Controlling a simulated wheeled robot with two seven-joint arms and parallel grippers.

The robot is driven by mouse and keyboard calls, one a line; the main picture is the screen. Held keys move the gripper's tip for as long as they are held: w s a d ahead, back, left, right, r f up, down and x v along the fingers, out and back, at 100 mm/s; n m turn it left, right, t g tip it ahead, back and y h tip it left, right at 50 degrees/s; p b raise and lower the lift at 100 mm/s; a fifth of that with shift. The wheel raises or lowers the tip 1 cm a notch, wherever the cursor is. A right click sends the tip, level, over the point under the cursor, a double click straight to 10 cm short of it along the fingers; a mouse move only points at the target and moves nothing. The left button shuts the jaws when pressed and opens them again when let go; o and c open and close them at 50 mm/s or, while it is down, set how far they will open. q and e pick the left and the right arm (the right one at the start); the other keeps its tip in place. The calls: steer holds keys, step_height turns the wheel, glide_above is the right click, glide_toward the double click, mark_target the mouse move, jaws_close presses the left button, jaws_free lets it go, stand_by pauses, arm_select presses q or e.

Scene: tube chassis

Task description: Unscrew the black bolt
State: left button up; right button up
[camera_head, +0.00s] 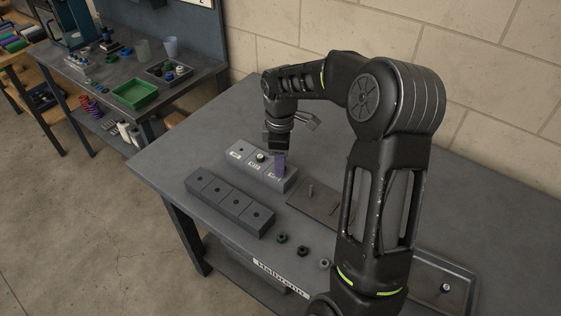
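My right gripper (279,160) reaches down over the right end of a grey labelled block (246,167) on the table. A purple-grey part at its lower end meets the block's top. I cannot tell whether its fingers are apart or closed, or whether they hold anything. A green-and-white piece (260,156) sits on the middle of that block. No black bolt shows clearly on the block; the spot under the gripper is hidden. A small black round piece (302,251) lies near the table's front edge. My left gripper is out of view.
A darker block with several holes (228,203) lies in front. A dark green piece (281,238) and a grey one (324,264) lie beside the black one. A flat plate with pegs (312,196) and a tray (459,276) are to the right. Bare table is at left.

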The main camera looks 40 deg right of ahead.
steer(key=shift+r+p, duration=0.6)
steer(key=shift+r, duration=0.35)
steer(key=m, duration=0.3)
steer(key=shift+m, duration=0.3)
steer(key=m, duration=0.3)
steer(key=shift+m+b, duration=0.3)
steer(key=shift+m, duration=0.1)
steer(key=shift+m, duration=1)
steer(key=m, duration=0.5)
